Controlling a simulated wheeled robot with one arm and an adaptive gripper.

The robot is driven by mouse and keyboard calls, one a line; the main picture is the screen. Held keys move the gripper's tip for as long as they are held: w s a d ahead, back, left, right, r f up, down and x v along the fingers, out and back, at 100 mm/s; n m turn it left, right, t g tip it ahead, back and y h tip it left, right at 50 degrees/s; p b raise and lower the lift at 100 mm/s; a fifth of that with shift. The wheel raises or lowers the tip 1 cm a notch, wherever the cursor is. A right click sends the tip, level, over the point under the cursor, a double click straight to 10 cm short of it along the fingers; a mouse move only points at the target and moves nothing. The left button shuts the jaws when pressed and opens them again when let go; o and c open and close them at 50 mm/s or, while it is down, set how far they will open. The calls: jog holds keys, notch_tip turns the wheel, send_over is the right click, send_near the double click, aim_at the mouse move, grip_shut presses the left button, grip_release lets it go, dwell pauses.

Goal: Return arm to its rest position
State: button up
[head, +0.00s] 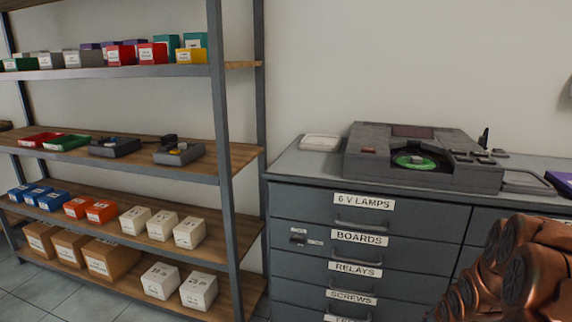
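My arm (515,275) shows at the lower right of the head view as copper-coloured rounded links. It is in front of the right part of the grey drawer cabinet (385,229). My gripper is not in view, so I cannot see its fingers or whether it holds anything.
A metal shelf rack with wooden boards (225,160) stands at the left, holding boxes and trays. A grey device with a green disc (420,162) and a white tray (321,142) sit on the cabinet top. Tiled floor (30,285) shows at the lower left.

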jog(key=s+a+r+n+g+p, duration=0.2)
jog(key=s+a+r+p, duration=0.35)
jog(key=r, duration=0.55)
jog(key=s+a+r+n+g+p, duration=0.2)
jog(key=s+a+r, duration=0.4)
jog(key=s, duration=0.3)
jog(key=s+a+r+n+g+y+p, duration=0.1)
jog(key=s+a+r+n+g+p, duration=0.1)
jog(key=s+a+r+p, duration=0.3)
jog(key=s+a+r+n+g+y+p, duration=0.1)
jog(key=s+a+r+p, duration=0.2)
jog(key=s+a+r, duration=0.6)
jog(key=s+r, duration=0.3)
jog(key=s, duration=0.2)
jog(key=shift+s+n+g+p, duration=0.3)
jog(key=shift+n+g, duration=0.1)
jog(key=shift+r, duration=0.1)
